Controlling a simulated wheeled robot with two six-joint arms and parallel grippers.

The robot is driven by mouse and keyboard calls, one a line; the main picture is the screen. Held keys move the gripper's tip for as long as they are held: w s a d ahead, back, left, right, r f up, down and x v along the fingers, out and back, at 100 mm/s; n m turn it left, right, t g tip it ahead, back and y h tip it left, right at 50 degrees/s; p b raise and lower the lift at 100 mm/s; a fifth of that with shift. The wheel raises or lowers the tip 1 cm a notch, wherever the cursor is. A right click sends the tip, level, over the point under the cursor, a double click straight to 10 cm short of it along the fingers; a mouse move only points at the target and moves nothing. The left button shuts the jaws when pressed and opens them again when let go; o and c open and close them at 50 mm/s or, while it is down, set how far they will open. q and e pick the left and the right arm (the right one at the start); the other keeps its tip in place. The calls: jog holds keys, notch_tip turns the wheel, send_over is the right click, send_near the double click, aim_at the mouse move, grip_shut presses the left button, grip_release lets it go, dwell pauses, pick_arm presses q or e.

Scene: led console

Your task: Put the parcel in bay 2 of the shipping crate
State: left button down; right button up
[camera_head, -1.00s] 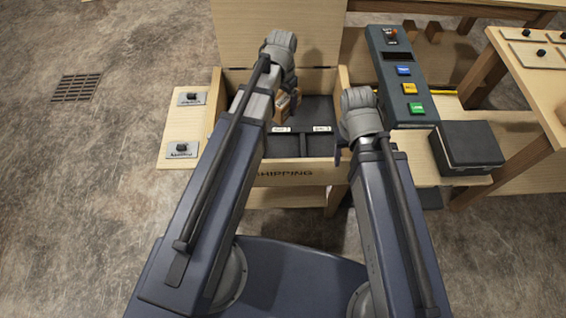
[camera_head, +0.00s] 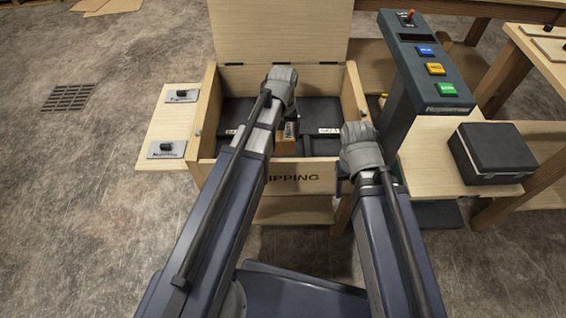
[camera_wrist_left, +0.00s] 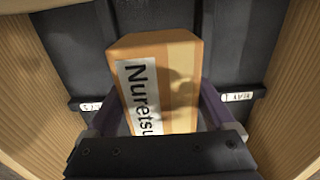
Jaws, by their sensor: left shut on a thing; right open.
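The parcel (camera_head: 288,137) is an orange-brown box with a white label. In the left wrist view, the parcel (camera_wrist_left: 165,75) is upright in the picture, and its label begins "Nuretsu". My left gripper (camera_wrist_left: 158,112) is shut on it, one purple finger at each side. The shipping crate (camera_head: 207,128) is wooden with a dark interior and its lid up at the back. The parcel is over or in the crate, between two white bay labels (camera_head: 328,131) whose numbers I cannot read. Its base is hidden. My right gripper (camera_head: 343,186) is open at the crate's front right corner.
A console (camera_head: 425,75) with blue, yellow and green buttons stands right of the crate. A black case (camera_head: 492,150) sits on the wooden shelf beside it. Two switch plates (camera_head: 167,149) are on a board left of the crate. The floor at left is clear.

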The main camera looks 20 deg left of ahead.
pick_arm(q)
jog(key=shift+f+b, duration=5.1)
jog(key=shift+r, duration=0.15)
grip_release()
notch_tip(320, 180, up, 12)
jog(key=p, duration=1.2)
